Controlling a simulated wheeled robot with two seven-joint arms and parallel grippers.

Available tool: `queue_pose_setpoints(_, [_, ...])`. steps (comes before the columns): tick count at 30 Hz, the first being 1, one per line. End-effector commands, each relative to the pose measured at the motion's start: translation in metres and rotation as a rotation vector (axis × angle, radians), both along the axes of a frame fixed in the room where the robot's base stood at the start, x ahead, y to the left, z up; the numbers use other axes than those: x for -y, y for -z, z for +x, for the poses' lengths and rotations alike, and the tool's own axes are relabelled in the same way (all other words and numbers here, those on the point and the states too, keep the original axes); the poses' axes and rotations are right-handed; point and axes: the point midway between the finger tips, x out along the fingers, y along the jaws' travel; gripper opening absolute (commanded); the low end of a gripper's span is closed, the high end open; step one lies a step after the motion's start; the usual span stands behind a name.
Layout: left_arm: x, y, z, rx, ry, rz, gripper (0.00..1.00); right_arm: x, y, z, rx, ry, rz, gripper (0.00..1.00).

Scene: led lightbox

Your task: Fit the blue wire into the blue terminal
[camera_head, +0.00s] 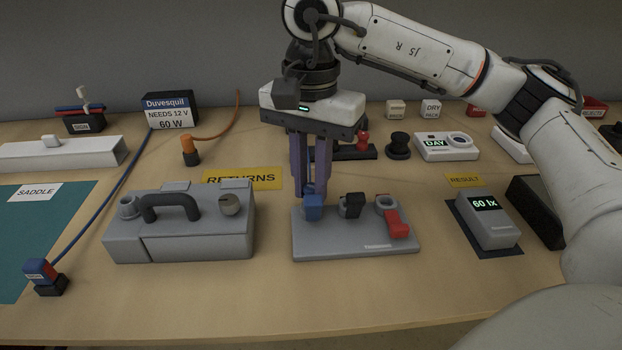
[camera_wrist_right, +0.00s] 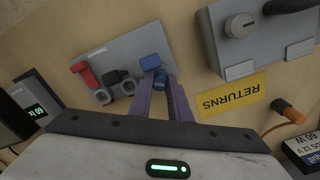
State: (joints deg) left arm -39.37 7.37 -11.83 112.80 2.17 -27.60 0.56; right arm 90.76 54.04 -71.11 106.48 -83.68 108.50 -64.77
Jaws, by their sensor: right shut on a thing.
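The grey terminal block (camera_head: 345,246) stands in the middle of the table. It has a blue terminal (camera_head: 313,207), a black one (camera_head: 351,204) and a red one (camera_head: 397,222). My right gripper (camera_head: 314,190) points down at the blue terminal, with purple fingers. In the right wrist view its fingers (camera_wrist_right: 160,88) are shut on a blue piece marked DIM (camera_wrist_right: 158,84), right beside the blue lever (camera_wrist_right: 149,62). I cannot tell if this piece is seated. My left gripper is not in view.
A grey case with a handle (camera_head: 180,235) stands left of the block. A meter reading 60 lx (camera_head: 487,218) stands to the right. An orange plug (camera_head: 190,151), a yellow RETURNS label (camera_head: 267,180) and a DAY device (camera_head: 446,146) lie behind. The front table strip is clear.

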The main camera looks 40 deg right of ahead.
Motion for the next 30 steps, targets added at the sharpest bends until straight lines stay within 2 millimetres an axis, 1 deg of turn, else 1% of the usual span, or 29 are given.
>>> queue_pose_setpoints(4, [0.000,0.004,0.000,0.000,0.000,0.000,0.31,0.000,0.005,0.000,0.000,-0.001,0.000,0.00])
queue_pose_setpoints(5, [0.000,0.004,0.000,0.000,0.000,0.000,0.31,0.000,0.004,0.000,0.001,0.000,0.000,0.18])
queue_pose_setpoints(6, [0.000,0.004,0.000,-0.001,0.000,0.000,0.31,0.000,0.004,0.000,0.001,0.000,0.000,0.25])
queue_pose_setpoints(8, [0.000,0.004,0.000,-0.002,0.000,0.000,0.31,0.000,0.004,0.000,0.001,0.000,0.000,0.35])
queue_pose_setpoints(9, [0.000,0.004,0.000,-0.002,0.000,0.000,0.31,0.000,0.004,0.000,0.001,0.000,0.000,0.39])
queue_pose_setpoints(17, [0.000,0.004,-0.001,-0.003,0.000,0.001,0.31,0.000,0.003,0.000,0.000,0.000,0.000,0.39])
queue_pose_setpoints(20, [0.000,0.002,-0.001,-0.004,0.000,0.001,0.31,0.000,0.000,0.000,0.001,0.000,0.000,0.39])
queue_pose_setpoints(30, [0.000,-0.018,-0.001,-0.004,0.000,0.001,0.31,0.000,-0.027,0.000,0.000,-0.001,0.000,0.39])
